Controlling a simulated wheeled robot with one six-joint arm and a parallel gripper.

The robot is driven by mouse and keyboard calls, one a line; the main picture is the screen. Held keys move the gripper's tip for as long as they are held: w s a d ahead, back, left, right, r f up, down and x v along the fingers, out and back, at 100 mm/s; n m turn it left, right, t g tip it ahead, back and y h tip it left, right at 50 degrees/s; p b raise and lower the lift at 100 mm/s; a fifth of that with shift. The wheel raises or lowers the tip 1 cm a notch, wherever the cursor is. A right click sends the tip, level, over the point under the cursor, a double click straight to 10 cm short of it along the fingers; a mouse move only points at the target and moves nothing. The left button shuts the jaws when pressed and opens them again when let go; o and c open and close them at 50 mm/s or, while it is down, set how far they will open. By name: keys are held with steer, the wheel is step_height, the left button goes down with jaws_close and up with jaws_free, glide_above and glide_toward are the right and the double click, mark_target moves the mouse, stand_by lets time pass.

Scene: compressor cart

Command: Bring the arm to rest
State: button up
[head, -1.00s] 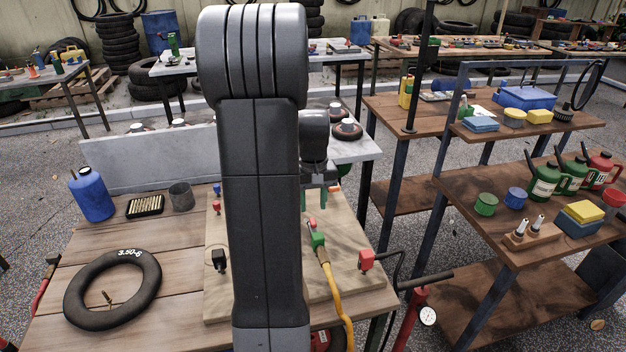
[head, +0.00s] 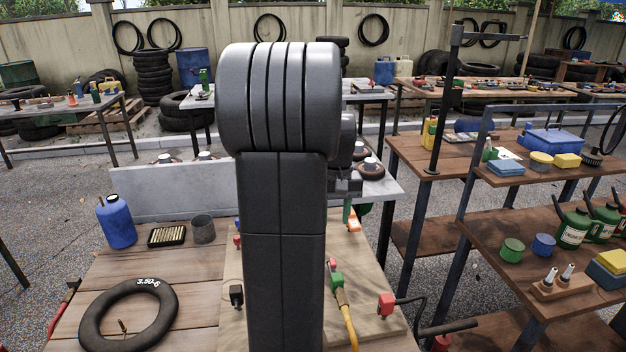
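My arm stands upright in the middle of the head view and hides part of the workbench (head: 190,262). No held object can be made out. On the bench, a light wooden board (head: 375,325) carries a green-ended yellow hose (head: 346,318) and a red fitting (head: 386,304).
A black inner tube (head: 95,325), a blue bottle (head: 116,222), a tray of small brass parts (head: 167,236) and a grey cup (head: 203,229) sit on the bench's left. A brown shelf unit (head: 480,225) with cans stands at right. A dark post (head: 445,110) rises behind.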

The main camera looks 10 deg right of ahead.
step_height(320, 180, down, 13)
steer(key=shift+f, duration=0.2)
stand_by(0.3)
steer(key=shift+r, duration=0.15)
